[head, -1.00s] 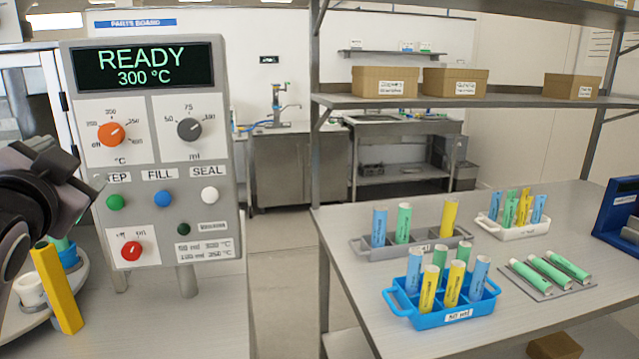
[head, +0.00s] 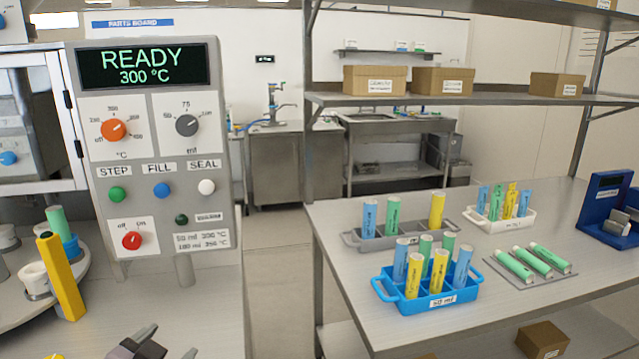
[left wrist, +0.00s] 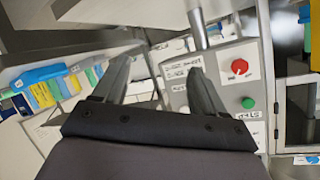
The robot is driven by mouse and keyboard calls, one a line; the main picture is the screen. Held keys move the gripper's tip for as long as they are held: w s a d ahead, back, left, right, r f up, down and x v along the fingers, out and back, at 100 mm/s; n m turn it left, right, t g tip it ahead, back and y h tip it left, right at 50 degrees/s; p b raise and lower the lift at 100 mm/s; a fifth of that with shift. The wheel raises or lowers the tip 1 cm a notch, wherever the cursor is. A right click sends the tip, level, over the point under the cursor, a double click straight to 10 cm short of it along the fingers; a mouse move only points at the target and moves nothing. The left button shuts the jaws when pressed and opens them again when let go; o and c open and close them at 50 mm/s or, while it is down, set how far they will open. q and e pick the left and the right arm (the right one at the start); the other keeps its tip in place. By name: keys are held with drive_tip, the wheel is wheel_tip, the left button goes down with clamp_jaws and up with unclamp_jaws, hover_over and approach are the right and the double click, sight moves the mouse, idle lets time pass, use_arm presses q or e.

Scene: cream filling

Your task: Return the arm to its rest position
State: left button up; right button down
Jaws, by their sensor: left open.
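My left gripper (head: 163,343) shows at the bottom edge of the head view, below the control panel, with most of it cut off by the frame. In the left wrist view its two fingers (left wrist: 158,72) are spread apart with nothing between them. The control panel (head: 160,205) reads READY and 300 °C. Its red knob (head: 132,240) and green STEP button (head: 118,194) also face the left wrist camera. My right gripper is not in view.
A round carousel (head: 70,285) with cups, a green tube and a yellow bar (head: 61,278) stands at the left. On the right table are a blue rack (head: 446,301), a grey rack (head: 357,240), a white rack (head: 490,221) and several green tubes on a plate (head: 528,283).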

use_arm(q)
drive_tip(key=s+d+f+n+g+h, duration=0.1)
drive_tip(key=s+d+f, duration=0.1)
drive_tip(key=s+f, duration=0.8)
drive_tip(key=s+d+f+n+g+h, duration=0.1)
drive_tip(key=s+d+f+n+g, duration=0.1)
drive_tip(key=s+f, duration=0.8)
wheel_tip(320, 180, down, 3)
drive_tip(key=shift+s+d+r+n, duration=0.15)
drive_tip(key=shift+d+r+n, duration=0.05)
drive_tip(key=shift+d+n, duration=0.1)
drive_tip(key=shift+c, duration=0.3)
